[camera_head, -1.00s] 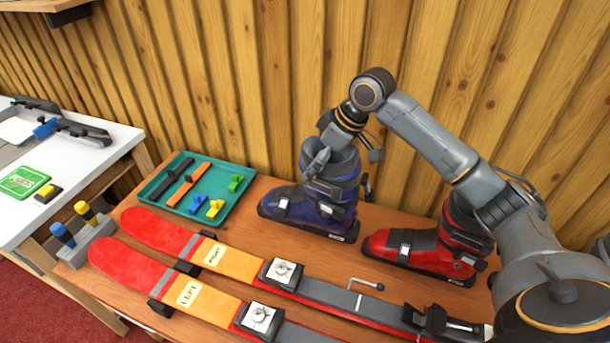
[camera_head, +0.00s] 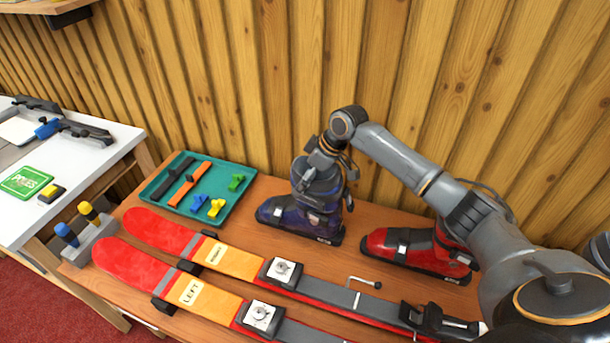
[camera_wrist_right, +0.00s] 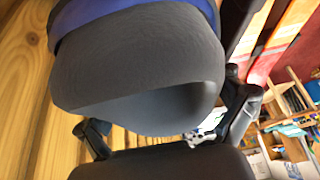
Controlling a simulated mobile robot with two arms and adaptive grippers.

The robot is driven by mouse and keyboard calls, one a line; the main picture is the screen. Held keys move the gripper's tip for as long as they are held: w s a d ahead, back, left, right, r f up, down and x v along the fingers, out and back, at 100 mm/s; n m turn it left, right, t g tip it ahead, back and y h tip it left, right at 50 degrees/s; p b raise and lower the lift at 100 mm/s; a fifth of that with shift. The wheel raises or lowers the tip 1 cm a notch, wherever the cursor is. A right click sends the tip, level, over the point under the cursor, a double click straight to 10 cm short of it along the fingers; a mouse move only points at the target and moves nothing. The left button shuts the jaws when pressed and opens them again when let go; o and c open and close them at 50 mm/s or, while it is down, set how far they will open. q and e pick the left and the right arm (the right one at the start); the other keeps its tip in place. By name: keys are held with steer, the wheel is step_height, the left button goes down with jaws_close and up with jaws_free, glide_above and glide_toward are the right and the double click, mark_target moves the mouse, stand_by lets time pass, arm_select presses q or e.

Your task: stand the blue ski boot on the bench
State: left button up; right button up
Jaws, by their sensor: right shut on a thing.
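The blue ski boot (camera_head: 290,217) is upright at the back of the wooden bench, toe to the left, its sole at or very near the bench top. I cannot tell whether it touches. My right gripper (camera_head: 318,160) is shut on the upper rim of its grey cuff, from above. In the right wrist view, the grey cuff (camera_wrist_right: 140,65) fills the middle, between the fingers of my right gripper (camera_wrist_right: 168,118). My left gripper is not in view.
A red boot (camera_head: 400,250) stands to the right, under my right arm. Two red-and-yellow skis (camera_head: 235,262) lie along the front. A teal tray (camera_head: 222,222) with straps and small clips is to the left. A wooden plank wall (camera_head: 230,100) rises close behind.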

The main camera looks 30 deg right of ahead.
steer(key=shift+w+r, duration=0.1)
steer(key=shift+r, duration=0.05)
steer(key=o, duration=1.5)
steer(key=shift+f, duration=0.2)
steer(key=shift+r, duration=0.1)
steer(key=b+v, duration=0.1)
steer(key=v, duration=1.1)
